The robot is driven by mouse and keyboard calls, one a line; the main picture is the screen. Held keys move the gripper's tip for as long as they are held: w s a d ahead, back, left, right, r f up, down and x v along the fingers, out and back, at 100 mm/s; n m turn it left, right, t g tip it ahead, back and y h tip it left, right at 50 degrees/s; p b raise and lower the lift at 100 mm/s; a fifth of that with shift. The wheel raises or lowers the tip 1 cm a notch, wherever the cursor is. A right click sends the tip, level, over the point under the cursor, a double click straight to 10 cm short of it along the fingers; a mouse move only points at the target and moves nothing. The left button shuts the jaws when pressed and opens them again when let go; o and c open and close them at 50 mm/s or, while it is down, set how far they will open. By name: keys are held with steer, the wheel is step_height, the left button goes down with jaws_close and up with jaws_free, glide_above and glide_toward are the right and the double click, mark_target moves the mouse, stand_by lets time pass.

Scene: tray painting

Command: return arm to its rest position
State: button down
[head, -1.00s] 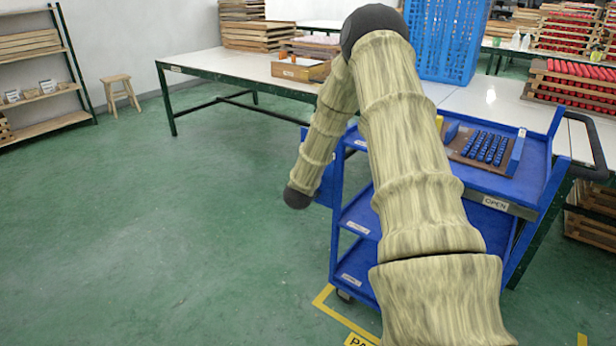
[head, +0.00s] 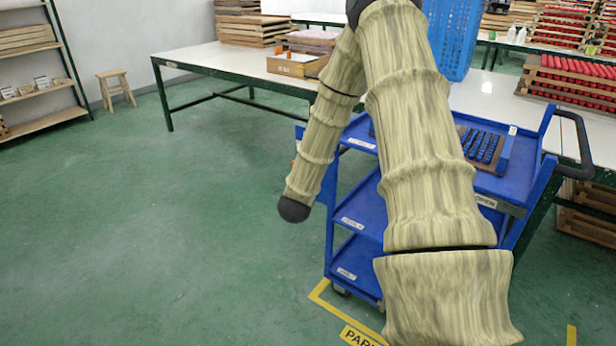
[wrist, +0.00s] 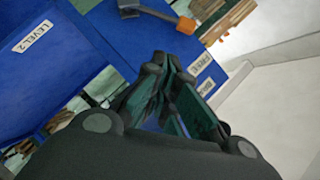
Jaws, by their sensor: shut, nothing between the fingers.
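My arm fills the middle of the head view. My gripper is hidden in the head view. In the wrist view my gripper (wrist: 172,64) shows dark fingers with green inner faces. Their tips come together with nothing between them. Blue cart panels with a "LEVEL 2" label (wrist: 33,37) lie beyond it, apart from the fingers.
A rack of blue pieces (head: 484,145) sits on the cart's top. A blue crate (head: 452,35) stands behind on the white table (head: 215,57). A grey tool with an orange end (wrist: 187,25) shows in the wrist view.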

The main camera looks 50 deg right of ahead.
steer(key=shift+s+a+r, duration=0.1)
steer(key=shift+s+a, duration=0.05)
steer(key=shift+s, duration=0.05)
stand_by(0.5)
steer(key=s+a+f+n+g+y, duration=0.1)
steer(key=s+a+f+n+y, duration=0.3)
steer(key=a+f, duration=0.45)
steer(key=s+a+f+n+y, duration=0.2)
steer(key=s+a+f+n, duration=0.1)
steer(key=a+f+n, duration=0.5)
steer(key=s+a+f+n+g+y, duration=0.1)
steer(key=s+a+f+n+y, duration=0.15)
steer(key=a+f, duration=0.6)
steer(key=s+a+f+n+g+y, duration=0.1)
steer(key=s+a+f+n+g, duration=0.15)
steer(key=s+a, duration=0.4)
steer(key=s+a+f+n+g+y, duration=0.1)
steer(key=s+a+f+n+y, duration=0.15)
steer(key=s+a, duration=0.4)
steer(key=s+a+f+n+g, duration=0.1)
steer(key=s+a+n, duration=0.1)
steer(key=s, duration=0.3)
steer(key=s+a+f+n+g, duration=0.1)
steer(key=s+a+f, duration=0.1)
steer(key=s, duration=0.3)
step_height(320, 180, up, 16)
steer(key=s+p, duration=0.1)
steer(key=p, duration=1.4)
steer(key=shift+a+p, duration=0.25)
steer(key=shift+p, duration=0.05)
